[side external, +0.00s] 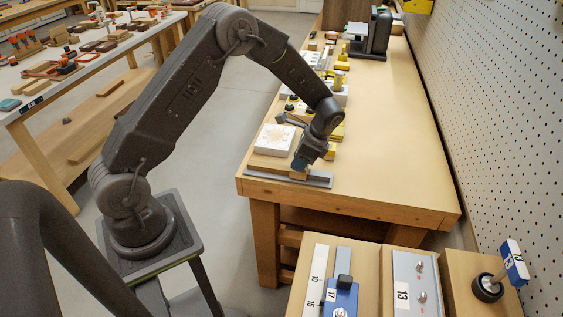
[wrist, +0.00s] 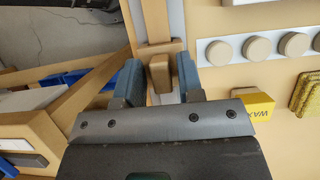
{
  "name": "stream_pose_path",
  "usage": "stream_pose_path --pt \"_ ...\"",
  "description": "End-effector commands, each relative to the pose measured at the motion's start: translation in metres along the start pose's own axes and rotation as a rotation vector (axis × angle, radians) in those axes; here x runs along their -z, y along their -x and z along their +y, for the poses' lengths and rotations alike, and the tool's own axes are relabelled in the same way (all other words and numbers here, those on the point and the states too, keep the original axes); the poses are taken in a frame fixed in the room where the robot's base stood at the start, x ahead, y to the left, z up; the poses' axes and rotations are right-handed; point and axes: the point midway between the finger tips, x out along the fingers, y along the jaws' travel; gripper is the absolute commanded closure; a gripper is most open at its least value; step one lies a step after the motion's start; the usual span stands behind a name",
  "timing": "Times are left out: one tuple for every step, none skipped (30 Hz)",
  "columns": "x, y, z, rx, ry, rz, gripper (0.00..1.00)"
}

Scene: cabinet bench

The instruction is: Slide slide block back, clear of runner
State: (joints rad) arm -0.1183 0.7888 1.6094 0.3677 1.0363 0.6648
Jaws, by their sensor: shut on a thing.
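The slide block (wrist: 158,72) is a small light-brown wooden piece with a wider wooden part behind it. In the wrist view it sits between the two blue-grey fingers of my gripper (wrist: 159,80), which is shut on it. In the side view my gripper (side external: 301,163) reaches down at the near left corner of the bench, and the block (side external: 298,175) shows only in part beneath it. A flat grey strip (side external: 318,183), seemingly the runner, lies under the block along the bench's near edge. I cannot tell how far the block overlaps it.
A white speckled block (side external: 274,139) on a wooden board stands just behind my gripper. Yellow and dark pieces line the bench's left side further back. The wrist view shows a white plate with round wooden discs (wrist: 255,47) and a yellow wax block (wrist: 254,106). The bench's right side is clear.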

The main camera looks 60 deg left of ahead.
Motion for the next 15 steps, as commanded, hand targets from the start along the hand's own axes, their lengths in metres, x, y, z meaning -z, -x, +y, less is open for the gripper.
stream_pose_path --pt "0.004 -0.008 -0.001 0.003 -0.002 0.003 0.87" --pt "0.006 -0.008 -0.001 0.003 -0.002 0.003 0.88" --pt "0.007 -0.007 -0.001 0.003 -0.002 0.003 0.89" --pt "0.009 -0.006 -0.001 0.003 -0.001 0.003 0.90" --pt "0.010 -0.006 -0.001 0.003 -0.001 0.003 0.91" --pt "0.012 -0.005 -0.001 0.004 -0.001 0.004 0.92" --pt "0.013 -0.004 -0.001 0.004 -0.001 0.004 0.93" --pt "0.015 -0.004 -0.001 0.004 -0.001 0.004 0.94" --pt "0.017 -0.003 -0.001 0.004 -0.001 0.004 0.95" --pt "0.018 -0.003 -0.001 0.004 -0.001 0.004 0.96" --pt "0.019 -0.002 -0.001 0.004 -0.001 0.004 0.96" --pt "0.021 -0.001 -0.001 0.004 -0.001 0.004 0.97" --pt "0.022 -0.001 -0.001 0.004 0.000 0.004 0.98" --pt "0.023 0.000 -0.001 0.004 0.000 0.004 0.99" --pt "0.025 0.001 -0.001 0.004 0.000 0.004 0.99"
